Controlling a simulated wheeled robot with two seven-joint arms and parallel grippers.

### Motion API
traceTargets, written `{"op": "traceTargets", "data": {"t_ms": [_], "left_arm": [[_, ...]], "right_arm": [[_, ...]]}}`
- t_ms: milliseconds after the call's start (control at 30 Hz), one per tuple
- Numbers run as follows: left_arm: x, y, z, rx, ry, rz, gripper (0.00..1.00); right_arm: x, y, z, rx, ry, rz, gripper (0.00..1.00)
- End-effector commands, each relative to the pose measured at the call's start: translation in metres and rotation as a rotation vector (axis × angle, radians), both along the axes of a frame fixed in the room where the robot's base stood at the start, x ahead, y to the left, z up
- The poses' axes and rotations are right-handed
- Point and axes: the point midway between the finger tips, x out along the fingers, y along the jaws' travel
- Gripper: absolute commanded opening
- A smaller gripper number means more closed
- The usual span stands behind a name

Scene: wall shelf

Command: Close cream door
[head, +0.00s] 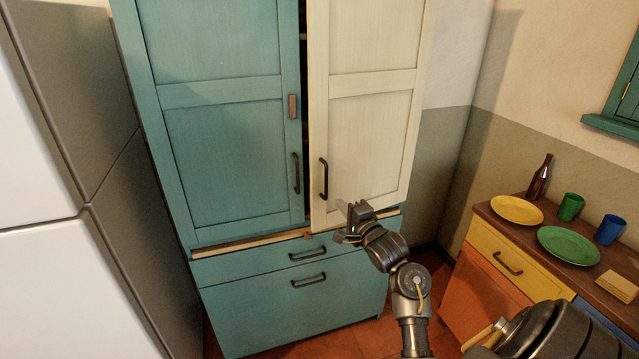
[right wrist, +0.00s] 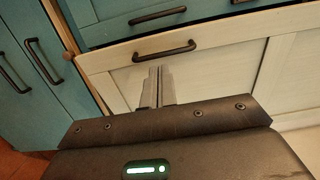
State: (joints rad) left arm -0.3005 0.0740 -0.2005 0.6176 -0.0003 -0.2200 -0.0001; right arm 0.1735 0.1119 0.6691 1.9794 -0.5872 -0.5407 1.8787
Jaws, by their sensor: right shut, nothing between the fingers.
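The cream door (head: 363,120) is the right door of a tall teal cabinet and stands slightly ajar, with a dark gap along its left edge. Its dark handle (head: 323,178) is near its lower left. My right gripper (head: 342,207) is shut and empty, in front of the door's lower part, just right of and below the handle. In the right wrist view, the shut fingers (right wrist: 157,86) point at the cream door (right wrist: 110,73), with the handle (right wrist: 164,52) beyond them. I cannot tell whether the fingertips touch the door. My left gripper is out of view.
The teal left door (head: 225,120) is beside the cream door, above teal drawers (head: 290,300). A counter at right holds a yellow plate (head: 516,209), a green plate (head: 568,245), cups and a bottle (head: 539,176). A white and grey appliance (head: 60,170) stands at left.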

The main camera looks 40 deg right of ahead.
Motion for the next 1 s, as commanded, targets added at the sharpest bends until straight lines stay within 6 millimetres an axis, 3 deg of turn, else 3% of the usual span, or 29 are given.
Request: {"op": "traceTargets", "data": {"t_ms": [167, 600, 800, 1000], "left_arm": [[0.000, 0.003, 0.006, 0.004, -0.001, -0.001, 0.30], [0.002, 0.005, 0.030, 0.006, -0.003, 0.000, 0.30], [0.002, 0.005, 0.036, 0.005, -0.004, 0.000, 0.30], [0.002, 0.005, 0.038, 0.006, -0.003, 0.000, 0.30]], "right_arm": [[0.023, -0.003, 0.002, 0.003, -0.002, 0.002, 0.00], [0.108, -0.020, 0.003, 0.001, 0.001, 0.001, 0.00], [0.129, -0.023, 0.001, -0.001, 0.001, 0.001, 0.00], [0.135, -0.024, 0.000, -0.002, 0.001, 0.000, 0.00]]}}
